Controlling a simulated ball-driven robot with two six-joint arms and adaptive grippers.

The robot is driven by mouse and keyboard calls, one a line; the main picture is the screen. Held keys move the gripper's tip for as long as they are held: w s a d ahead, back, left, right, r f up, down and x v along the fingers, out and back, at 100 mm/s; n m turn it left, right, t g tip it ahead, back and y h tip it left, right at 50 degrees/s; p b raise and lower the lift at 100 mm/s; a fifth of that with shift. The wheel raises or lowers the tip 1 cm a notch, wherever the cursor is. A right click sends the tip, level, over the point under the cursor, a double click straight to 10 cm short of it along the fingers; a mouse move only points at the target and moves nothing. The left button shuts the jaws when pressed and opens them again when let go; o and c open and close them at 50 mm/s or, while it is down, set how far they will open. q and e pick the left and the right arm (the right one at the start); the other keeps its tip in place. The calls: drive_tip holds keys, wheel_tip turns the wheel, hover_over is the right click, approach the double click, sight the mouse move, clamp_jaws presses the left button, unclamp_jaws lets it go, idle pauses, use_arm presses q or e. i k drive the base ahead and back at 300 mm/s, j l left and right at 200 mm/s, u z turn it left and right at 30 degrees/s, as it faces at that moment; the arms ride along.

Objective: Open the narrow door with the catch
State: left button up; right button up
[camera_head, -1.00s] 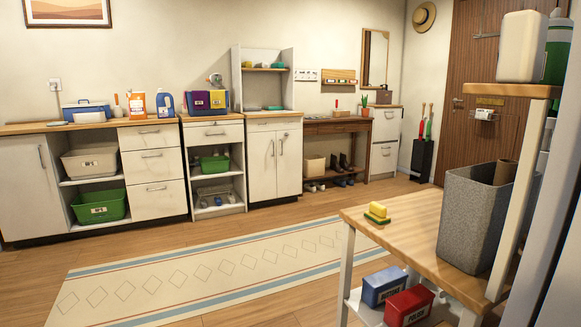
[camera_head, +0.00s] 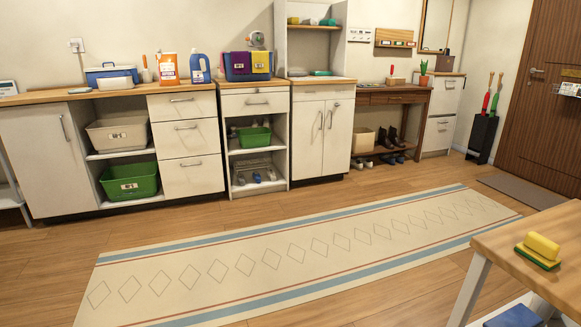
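A white cabinet has two narrow shut doors, a left one (camera_head: 308,137) and a right one (camera_head: 339,135), each with a vertical handle near the middle seam. A wider white door (camera_head: 42,160) with a handle at its upper right is shut at the far left of the counter. A brown room door (camera_head: 548,105) with a lever handle stands shut at the right. I cannot make out a catch on any of them at this distance. Neither of my grippers is in view.
A long patterned rug (camera_head: 290,250) lies on open floor before the cabinets. A dark umbrella stand (camera_head: 482,138) is beside the room door.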

sight(339, 121)
drive_tip(key=i+j, duration=0.15)
drive_tip(key=i, duration=0.45)
drive_tip(key=i+j, duration=0.2)
drive_tip(key=i, duration=0.4)
drive_tip(key=i+j, duration=0.15)
drive_tip(key=i, duration=0.5)
drive_tip(key=i+j, duration=0.15)
drive_tip(key=i, duration=0.45)
